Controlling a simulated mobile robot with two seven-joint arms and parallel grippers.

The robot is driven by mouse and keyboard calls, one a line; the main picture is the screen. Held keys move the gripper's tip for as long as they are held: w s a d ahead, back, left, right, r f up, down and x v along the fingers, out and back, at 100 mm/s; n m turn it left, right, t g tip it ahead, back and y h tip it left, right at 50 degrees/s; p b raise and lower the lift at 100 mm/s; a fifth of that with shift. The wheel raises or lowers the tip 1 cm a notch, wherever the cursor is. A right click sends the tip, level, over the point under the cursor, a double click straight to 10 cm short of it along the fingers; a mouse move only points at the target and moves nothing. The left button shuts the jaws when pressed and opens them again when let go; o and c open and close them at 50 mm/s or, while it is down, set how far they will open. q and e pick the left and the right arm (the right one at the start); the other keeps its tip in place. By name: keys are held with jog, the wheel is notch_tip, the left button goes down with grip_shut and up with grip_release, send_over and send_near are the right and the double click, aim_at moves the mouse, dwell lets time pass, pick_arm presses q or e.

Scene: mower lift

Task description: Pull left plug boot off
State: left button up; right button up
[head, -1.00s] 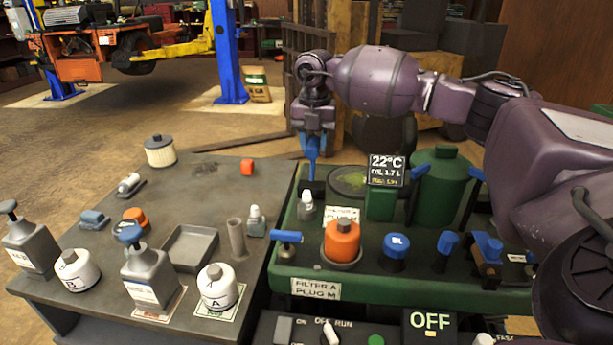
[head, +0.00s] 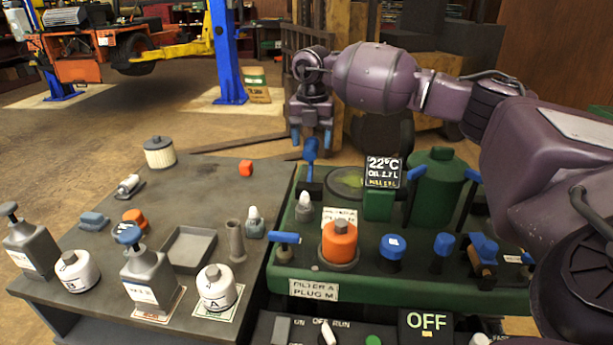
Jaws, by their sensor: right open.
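I cannot tell for sure that this blue piece is the left plug boot. Nothing shows held. My left gripper is out of view.
An orange filter (head: 340,240), blue caps (head: 393,246), a blue T-handle (head: 285,238) and a display (head: 384,171) crowd the deck. A green canister (head: 437,185) stands at the back right. The grey bench (head: 200,195) at left holds bottles, a tray and a similar white-tipped plug (head: 254,220).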

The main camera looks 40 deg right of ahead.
jog(key=shift+r+p, duration=0.9)
jog(key=shift+r, duration=2.05)
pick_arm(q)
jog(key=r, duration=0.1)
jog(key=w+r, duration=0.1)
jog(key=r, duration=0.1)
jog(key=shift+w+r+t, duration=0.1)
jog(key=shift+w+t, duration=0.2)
pick_arm(e)
jog(key=shift+f, duration=0.1)
jog(key=shift+r, duration=0.5)
pick_arm(q)
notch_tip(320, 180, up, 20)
jog(key=p, duration=2.2)
pick_arm(e)
jog(key=s+r+t, duration=0.1)
jog(key=s+r, duration=0.2)
jog(key=r, duration=1.6)
jog(key=s+r+t, duration=0.2)
jog(key=s+r, duration=0.2)
jog(key=r, duration=1.6)
jog(key=shift+s+t, duration=0.2)
jog(key=shift+t, duration=0.1)
jog(key=shift+r, duration=0.1)
